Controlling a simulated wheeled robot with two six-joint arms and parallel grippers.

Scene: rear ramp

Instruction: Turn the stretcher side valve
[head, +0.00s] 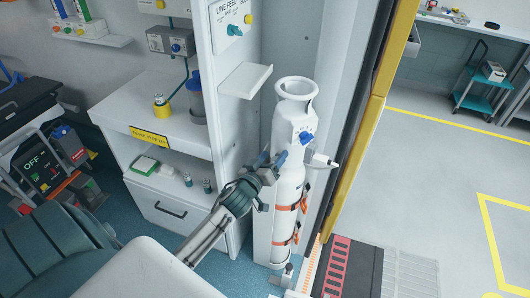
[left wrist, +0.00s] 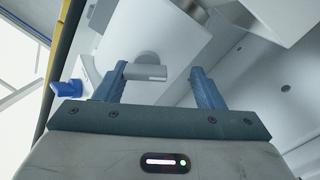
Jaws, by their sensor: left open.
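A tall white cylinder (head: 287,185) stands upright in the recess. A blue knob (head: 306,138) and a pale side fitting (head: 320,159) are at its upper right. No label shows which control is the stretcher side valve. My left gripper (head: 271,159) is open in front of the cylinder's upper body, left of the blue knob and apart from it. In the left wrist view, my left gripper (left wrist: 158,78) has its blue fingers spread. A grey fitting (left wrist: 148,70) shows between them, contact unclear. The blue knob (left wrist: 66,88) is outside the left finger. My right gripper is out of view.
A small white shelf (head: 245,80) and a LINE FEED panel with knobs (head: 231,22) are left of the cylinder. Orange straps (head: 285,208) cross the cylinder. A yellow-edged door frame (head: 372,120) is to the right. Green padding (head: 55,245) lies at lower left.

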